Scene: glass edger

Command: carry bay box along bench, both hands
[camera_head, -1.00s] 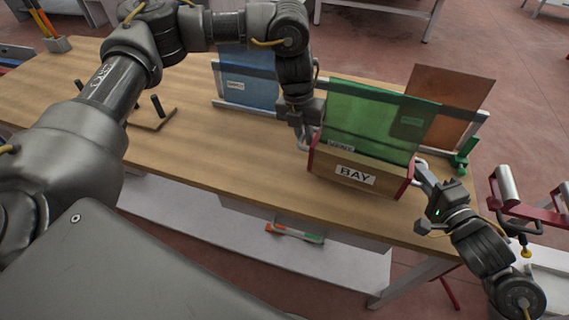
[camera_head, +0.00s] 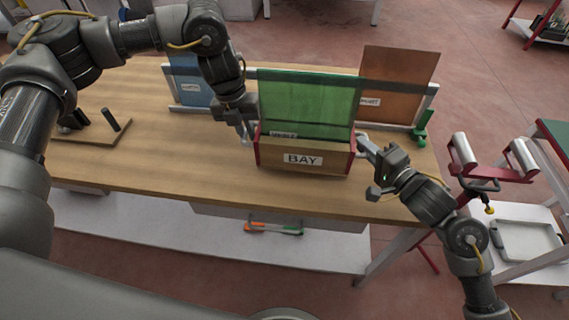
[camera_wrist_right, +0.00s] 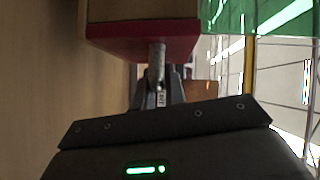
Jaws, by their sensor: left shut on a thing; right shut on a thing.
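The bay box (camera_head: 270,155) is a wooden box with red ends and a white BAY label, with a green glass pane (camera_head: 305,105) standing in it. It is over the front part of the wooden bench (camera_head: 150,165). My left gripper (camera_head: 246,135) is shut on the handle at the box's left end. My right gripper (camera_head: 366,146) is shut on the metal handle at its right end. In the right wrist view the red end (camera_wrist_right: 145,38) and the handle (camera_wrist_right: 157,62) show between the fingers. I cannot tell whether the box touches the bench top.
Behind the box stand a blue pane (camera_head: 190,85) and a brown pane (camera_head: 398,85) in racks. A green clamp (camera_head: 421,128) is at the bench's right end. A block with black pegs (camera_head: 95,127) is at left. A red roller stand (camera_head: 490,165) is beyond the right edge.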

